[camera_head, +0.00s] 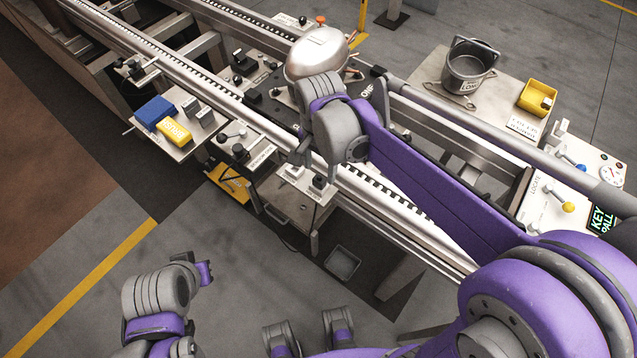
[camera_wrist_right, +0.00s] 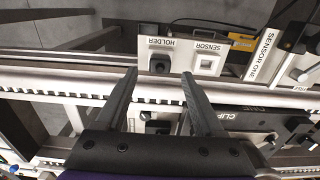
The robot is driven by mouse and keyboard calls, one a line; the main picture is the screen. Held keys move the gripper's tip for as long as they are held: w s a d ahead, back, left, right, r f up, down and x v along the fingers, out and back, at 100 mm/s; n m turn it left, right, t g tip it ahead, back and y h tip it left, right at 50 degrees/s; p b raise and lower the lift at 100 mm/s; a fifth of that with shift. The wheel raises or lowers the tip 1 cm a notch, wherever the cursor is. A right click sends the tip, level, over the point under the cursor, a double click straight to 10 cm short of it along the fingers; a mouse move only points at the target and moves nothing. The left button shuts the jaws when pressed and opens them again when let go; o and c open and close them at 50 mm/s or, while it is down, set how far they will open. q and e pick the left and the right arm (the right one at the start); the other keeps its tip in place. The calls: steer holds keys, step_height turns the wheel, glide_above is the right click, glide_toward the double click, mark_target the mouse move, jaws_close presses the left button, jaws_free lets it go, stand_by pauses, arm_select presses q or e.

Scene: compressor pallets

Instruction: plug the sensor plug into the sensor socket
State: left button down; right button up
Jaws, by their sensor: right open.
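In the wrist view a white plate carries two spots with upside-down labels, HOLDER and SENSOR. A dark block that looks like the sensor plug (camera_wrist_right: 158,63) sits at the HOLDER label. The sensor socket (camera_wrist_right: 207,64), a pale square with a small opening, is beside it at the SENSOR label. My right gripper (camera_wrist_right: 158,74) is open and empty. Its two fingers point at the plate, with the plug seen between and beyond the tips. In the head view the right gripper (camera_head: 301,154) is partly hidden by its own wrist, by the small plate (camera_head: 302,188).
A long metal rail (camera_head: 380,200) runs beside the plate. A silver compressor (camera_head: 318,53) stands on the line behind the wrist. A side shelf holds a blue bin (camera_head: 154,110) and a yellow bin (camera_head: 174,131). A grey bucket (camera_head: 468,66) stands at upper right.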

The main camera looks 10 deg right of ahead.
mark_target(320, 177)
step_height(320, 177, down, 5)
steer(key=shift+r+b, duration=0.15)
steer(key=shift+b, duration=1.05)
jaws_close()
stand_by(0.5)
steer(key=shift+r+p, duration=0.25)
steer(key=shift+p, duration=0.05)
stand_by(0.9)
steer(key=shift+r+p, duration=2)
steer(key=shift+r, duration=0.8)
steer(key=shift+r, duration=0.1)
